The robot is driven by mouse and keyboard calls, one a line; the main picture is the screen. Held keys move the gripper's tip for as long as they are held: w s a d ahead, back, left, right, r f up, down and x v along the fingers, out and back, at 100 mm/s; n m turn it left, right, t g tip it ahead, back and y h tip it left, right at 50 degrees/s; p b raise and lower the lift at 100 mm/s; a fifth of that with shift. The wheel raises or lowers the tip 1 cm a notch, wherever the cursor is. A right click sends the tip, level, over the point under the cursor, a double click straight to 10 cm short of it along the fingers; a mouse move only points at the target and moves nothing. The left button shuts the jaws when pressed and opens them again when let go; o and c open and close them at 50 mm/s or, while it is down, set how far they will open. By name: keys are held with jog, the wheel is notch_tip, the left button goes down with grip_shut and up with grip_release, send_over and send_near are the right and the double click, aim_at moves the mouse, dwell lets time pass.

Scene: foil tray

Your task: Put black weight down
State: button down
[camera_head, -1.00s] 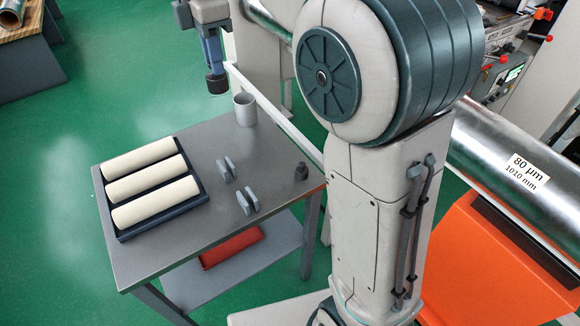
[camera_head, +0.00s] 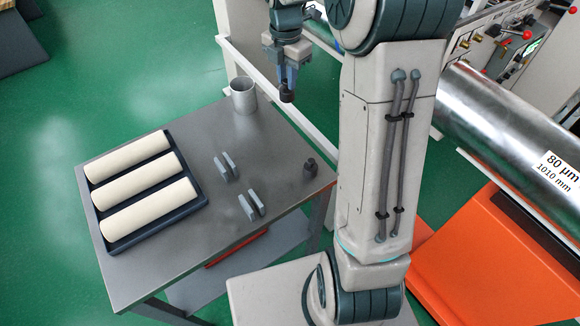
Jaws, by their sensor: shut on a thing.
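My gripper (camera_head: 288,84) points down at the top middle, above the back right part of the grey table. It is shut on a small black weight (camera_head: 287,97), which shows just below the fingertips and hangs clear of the tabletop. A second dark weight with a knob on top (camera_head: 310,169) stands upright on the table near its right edge. The grey table (camera_head: 165,245) is bare around that weight.
A grey cup (camera_head: 243,97) stands at the table's back corner. Two pairs of grey blocks (camera_head: 226,168) (camera_head: 250,205) are in the middle. A dark tray (camera_head: 112,248) with cream rolls (camera_head: 142,185) lies left. A white rail (camera_head: 265,75) runs behind the table.

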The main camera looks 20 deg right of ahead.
jog(key=s+d+f+n, duration=0.1)
jog(key=d+f, duration=0.3)
jog(key=f, duration=0.1)
jog(key=shift+s+a+f+p, duration=0.3)
jog(key=shift+s+a+f, duration=0.75)
jog(key=shift+s+f, duration=0.7)
jog(key=shift+s+a+f+p, duration=0.25)
jog(key=shift+s+a+f, duration=0.85)
jog(key=shift+s+f, duration=0.65)
jog(key=shift+s+a+f+p, duration=0.3)
jog(key=shift+s+a+f, duration=0.95)
jog(key=shift+f, duration=0.85)
jog(key=shift+s+d, duration=0.15)
jog(key=shift+d, duration=0.05)
jog(key=shift+f, duration=0.2)
jog(key=c, duration=1.3)
grip_release()
jog(key=shift+r, duration=0.15)
